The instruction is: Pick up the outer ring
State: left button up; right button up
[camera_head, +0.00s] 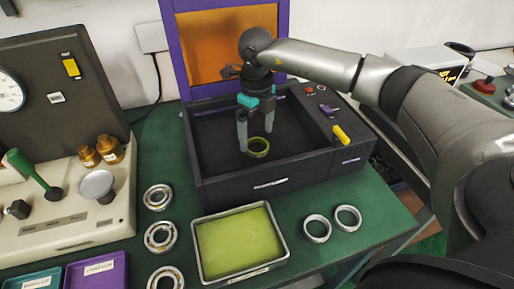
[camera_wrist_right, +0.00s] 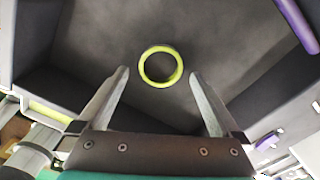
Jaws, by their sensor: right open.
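A yellow-green ring (camera_head: 258,147) lies on the floor of the black open box, and it also shows in the right wrist view (camera_wrist_right: 161,66). My right gripper (camera_head: 256,146) is inside the box, pointing down, with its fingers apart and empty. In the right wrist view the ring lies beyond the two fingertips (camera_wrist_right: 160,73), centred between them. In the head view one finger overlaps the ring's left side; whether it touches cannot be told. My left gripper is not in view.
The black box (camera_head: 232,188) has raised walls and a purple-framed orange lid (camera_head: 222,47). A tray of green liquid (camera_head: 284,250) stands in front. Two plain rings (camera_head: 317,229) lie to its right; several bearings (camera_head: 160,236) lie to its left. A gauge machine (camera_head: 65,215) stands left.

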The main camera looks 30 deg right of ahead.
aim_at(257, 147)
notch_tip(257, 147, down, 3)
jog(key=shift+r, duration=0.2)
jog(key=c, duration=1.5)
